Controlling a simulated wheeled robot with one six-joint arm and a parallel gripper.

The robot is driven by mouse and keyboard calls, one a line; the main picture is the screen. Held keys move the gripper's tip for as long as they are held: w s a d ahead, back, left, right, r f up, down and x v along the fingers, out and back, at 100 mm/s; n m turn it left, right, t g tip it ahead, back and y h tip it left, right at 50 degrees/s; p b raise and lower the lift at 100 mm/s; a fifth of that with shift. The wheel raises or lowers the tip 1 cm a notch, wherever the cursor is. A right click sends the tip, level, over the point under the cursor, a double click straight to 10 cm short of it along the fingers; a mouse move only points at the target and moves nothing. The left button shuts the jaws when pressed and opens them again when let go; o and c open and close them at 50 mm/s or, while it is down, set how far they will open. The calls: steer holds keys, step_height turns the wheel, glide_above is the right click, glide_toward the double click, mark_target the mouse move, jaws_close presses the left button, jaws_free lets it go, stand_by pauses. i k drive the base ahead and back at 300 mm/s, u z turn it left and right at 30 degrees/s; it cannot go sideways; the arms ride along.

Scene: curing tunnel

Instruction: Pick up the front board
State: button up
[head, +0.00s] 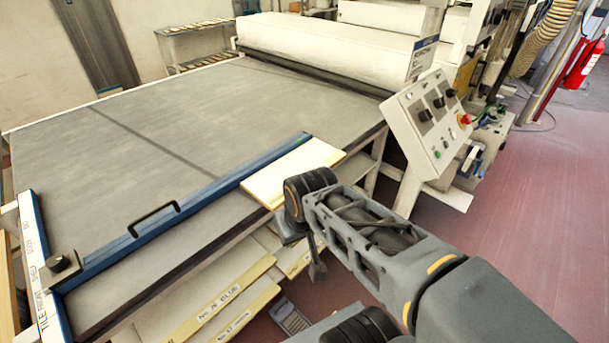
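A pale cream board (292,172) lies flat on the grey table top, at its front right edge against a blue rail. My gripper (304,250) is beside the board's near right edge, pointing down past the table's edge. My wrist hides the near right part of the board. The fingers are small, dark and partly hidden, so I cannot tell whether they are open or shut, or whether they touch the board.
The blue rail (190,207) with a black handle crosses the table. Labelled yellow-edged boards (222,302) lie on shelves below. A control panel (432,118) stands right of the table, before a white roller (330,50). The red floor (540,220) at right is mostly clear.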

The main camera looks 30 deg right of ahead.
mark_target(265, 185)
steer(key=u, duration=0.05)
steer(key=k, duration=0.35)
steer(key=u, duration=3.8)
steer(key=k, duration=1.8)
steer(key=z, duration=1.25)
